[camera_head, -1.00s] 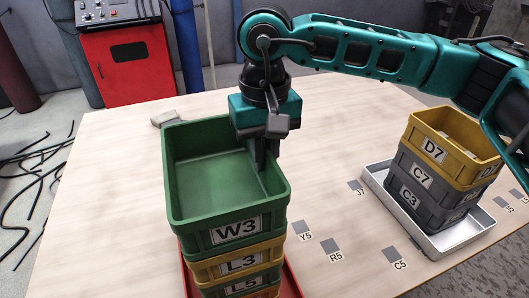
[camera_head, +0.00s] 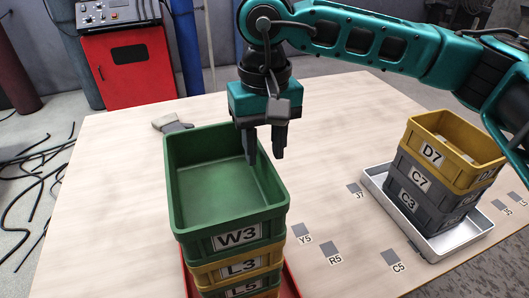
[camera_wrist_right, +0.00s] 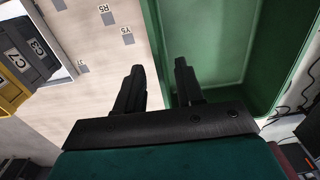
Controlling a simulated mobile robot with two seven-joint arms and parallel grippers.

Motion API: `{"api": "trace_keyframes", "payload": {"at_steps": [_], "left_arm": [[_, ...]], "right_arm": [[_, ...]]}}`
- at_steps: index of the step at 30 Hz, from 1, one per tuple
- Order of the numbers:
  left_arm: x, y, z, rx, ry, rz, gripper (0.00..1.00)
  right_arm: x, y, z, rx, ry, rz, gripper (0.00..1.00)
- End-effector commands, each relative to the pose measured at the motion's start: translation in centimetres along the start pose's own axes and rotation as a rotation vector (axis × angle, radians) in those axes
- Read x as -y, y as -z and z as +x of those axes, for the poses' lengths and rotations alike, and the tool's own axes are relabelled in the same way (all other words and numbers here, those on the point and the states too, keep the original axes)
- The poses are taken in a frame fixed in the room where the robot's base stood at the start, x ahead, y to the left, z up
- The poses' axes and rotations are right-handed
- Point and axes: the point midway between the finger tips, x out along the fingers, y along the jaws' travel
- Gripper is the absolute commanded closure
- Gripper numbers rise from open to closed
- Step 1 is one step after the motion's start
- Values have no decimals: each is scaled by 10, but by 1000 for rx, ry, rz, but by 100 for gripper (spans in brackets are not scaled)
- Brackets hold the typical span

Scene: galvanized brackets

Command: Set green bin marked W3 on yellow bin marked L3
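The green bin marked W3 (camera_head: 237,238) sits on top of the yellow bin marked L3 (camera_head: 241,269) in the stack at the front middle, with another bin marked L5 (camera_head: 243,288) below. The green bin is empty and looks level. My right gripper (camera_head: 265,158) is open and empty just above the green bin's right wall; in the right wrist view its two fingers (camera_wrist_right: 157,80) are spread apart, with the green bin (camera_wrist_right: 225,40) behind the right-hand finger. My left gripper is not in view.
The stack stands on a red tray (camera_head: 292,282). A white tray (camera_head: 440,243) at the right holds a stack topped by yellow bin D7 (camera_head: 452,150). A glove-like item (camera_head: 172,124) lies behind the green bin. The table between the stacks is clear, with marked squares.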

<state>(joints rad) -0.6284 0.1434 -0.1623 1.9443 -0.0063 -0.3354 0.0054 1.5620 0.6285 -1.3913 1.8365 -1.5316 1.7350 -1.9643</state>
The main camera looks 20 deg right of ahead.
Motion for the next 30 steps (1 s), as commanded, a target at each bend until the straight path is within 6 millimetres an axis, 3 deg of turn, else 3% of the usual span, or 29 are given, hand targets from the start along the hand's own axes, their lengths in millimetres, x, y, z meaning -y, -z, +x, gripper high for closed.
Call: {"api": "trace_keyframes", "payload": {"at_steps": [6,13,18,30], "left_arm": [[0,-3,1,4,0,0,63],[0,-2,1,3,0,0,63],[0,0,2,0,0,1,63],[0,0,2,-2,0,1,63]], "right_arm": [[1,0,-51,-2,0,-1,63],[1,0,-88,1,-1,-2,63],[0,0,-98,2,-2,-2,63],[0,0,-98,3,-2,-3,63]]}}
